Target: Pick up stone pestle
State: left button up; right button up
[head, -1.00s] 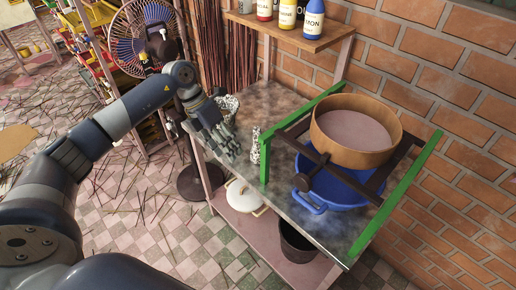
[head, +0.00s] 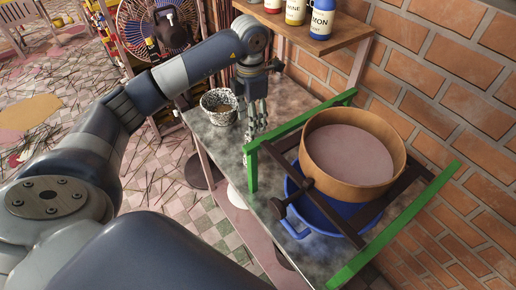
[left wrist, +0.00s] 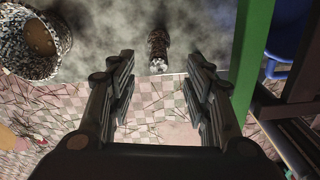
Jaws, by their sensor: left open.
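The stone pestle (left wrist: 158,45) is a dark speckled piece near the table's edge in the left wrist view. It lies ahead of my left gripper (left wrist: 160,75), centred between the lines of its fingers. The fingers are spread apart with nothing between them. In the head view my left gripper (head: 257,118) points down over the table beside the green frame, and it largely hides the pestle. The speckled stone mortar (head: 219,106) stands to the left of the gripper; it also shows at the upper left of the left wrist view (left wrist: 35,45). My right gripper is not in view.
A green frame (head: 252,168) stands close to the right of the gripper. Its dark bars carry a round wooden sieve (head: 312,152) above a blue pot (head: 294,218). A wooden shelf with bottles (head: 345,38) is above, and a fan (head: 158,28) stands behind left.

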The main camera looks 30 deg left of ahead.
aim_at(249, 138)
pick_arm(q)
jog(key=f, duration=0.2)
jog(key=s+f+p, duration=0.1)
jog(key=shift+a+f, duration=0.25)
jog(key=shift+f, duration=0.05)
jog(key=shift+w+f, duration=0.1)
jog(key=shift+f, duration=0.25)
notch_tip(249, 138, down, 4)
jog(key=shift+r+p, duration=0.25)
jog(key=shift+p, duration=0.85)
jog(key=shift+a+f, duration=0.1)
jog(key=shift+f, duration=0.35)
jog(key=shift+w, duration=0.1)
jog(key=shift+c, duration=0.2)
grip_shut()
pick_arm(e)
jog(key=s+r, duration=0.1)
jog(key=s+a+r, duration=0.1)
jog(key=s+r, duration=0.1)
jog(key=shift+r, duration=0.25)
